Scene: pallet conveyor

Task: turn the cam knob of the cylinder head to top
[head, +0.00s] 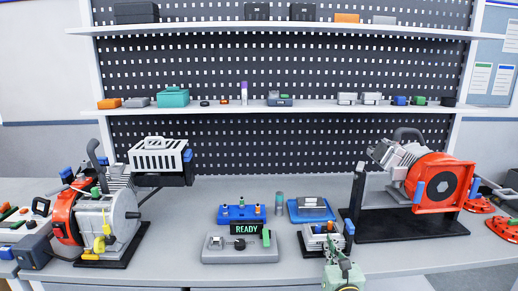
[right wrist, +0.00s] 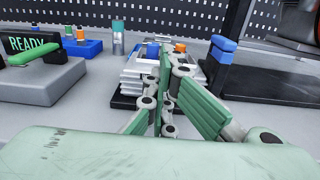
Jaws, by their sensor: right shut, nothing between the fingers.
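The cylinder head (head: 313,241) is a small silver finned block on a dark base, right of the READY box. An orange piece (head: 330,226) shows on its top and may be the cam knob; its pointing direction is too small to tell. In the right wrist view the finned block (right wrist: 133,84) is partly hidden behind my fingers, with orange (right wrist: 180,47) showing beyond them. My right gripper (head: 332,246) is shut and empty, at the front of the cylinder head; I cannot tell whether it touches. My left gripper is not in view.
A grey box with a READY display (head: 240,246) stands to the left. Blue fixtures (head: 241,214) (head: 311,212) and a grey-teal cylinder (head: 279,203) stand behind. A black stand with a red engine (head: 440,182) is at the right, another engine (head: 104,220) at the left.

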